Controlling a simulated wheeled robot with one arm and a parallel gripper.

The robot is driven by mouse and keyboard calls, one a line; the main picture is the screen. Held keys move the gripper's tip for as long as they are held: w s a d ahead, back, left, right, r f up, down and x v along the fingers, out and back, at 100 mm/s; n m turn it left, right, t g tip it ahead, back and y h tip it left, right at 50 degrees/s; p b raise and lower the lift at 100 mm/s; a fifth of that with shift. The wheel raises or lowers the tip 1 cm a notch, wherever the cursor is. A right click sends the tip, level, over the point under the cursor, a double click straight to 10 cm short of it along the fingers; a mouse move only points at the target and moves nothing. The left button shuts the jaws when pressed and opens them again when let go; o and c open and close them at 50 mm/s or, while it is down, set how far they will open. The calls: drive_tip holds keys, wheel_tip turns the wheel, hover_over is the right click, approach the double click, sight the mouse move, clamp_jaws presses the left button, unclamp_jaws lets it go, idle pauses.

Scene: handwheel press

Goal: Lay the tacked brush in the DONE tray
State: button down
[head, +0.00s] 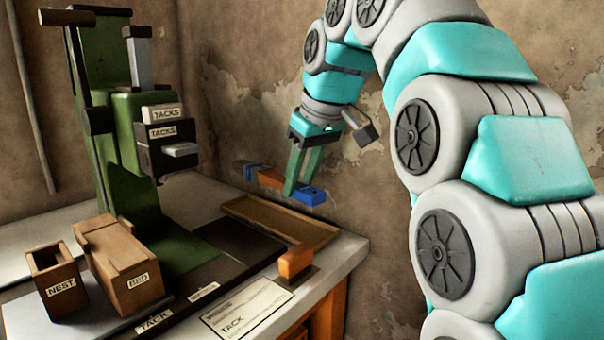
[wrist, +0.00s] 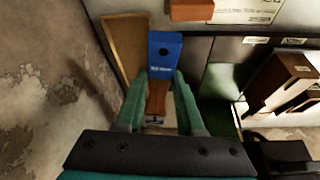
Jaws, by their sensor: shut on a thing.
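My gripper (head: 291,188) is shut on the brush (head: 271,179), which has a brown-orange middle and blue ends. The brush is held roughly level in the air, above the height of the table. In the wrist view, the brush's near blue end (wrist: 164,56) shows beyond the fingertips (wrist: 160,76). A shallow brown tray (head: 325,235) lies on the table at the back right, below the brush in the head view. No DONE label is readable on it. In the wrist view the tray (wrist: 121,42) is left of the blue end and partly hidden by it.
The green press (head: 130,140) with TACKS boxes stands left of the brush. BED (head: 130,270) and NEST (head: 58,285) blocks sit at the front left. A wall is behind.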

drive_tip(key=shift+n, duration=0.8)
drive_tip(key=w+f, duration=0.2)
drive_tip(key=w, duration=0.1)
drive_tip(key=w+f, duration=0.1)
drive_tip(key=w, duration=0.2)
drive_tip(key=w+f+p, duration=0.1)
drive_tip(key=w+f, duration=0.1)
drive_tip(key=w, duration=0.1)
drive_tip(key=shift+f, duration=0.35)
drive_tip(key=shift+f+b, duration=0.55)
drive_tip(key=shift+f, duration=1.1)
drive_tip(key=shift+f+b, duration=0.95)
drive_tip(key=shift+f, duration=0.25)
drive_tip(key=shift+c, duration=2.2)
unclamp_jaws()
drive_tip(key=v, duration=0.7)
drive_tip(key=shift+d+r+p, duration=0.2)
drive_tip(key=shift+r+p, duration=0.15)
drive_tip(key=shift+r, duration=0.05)
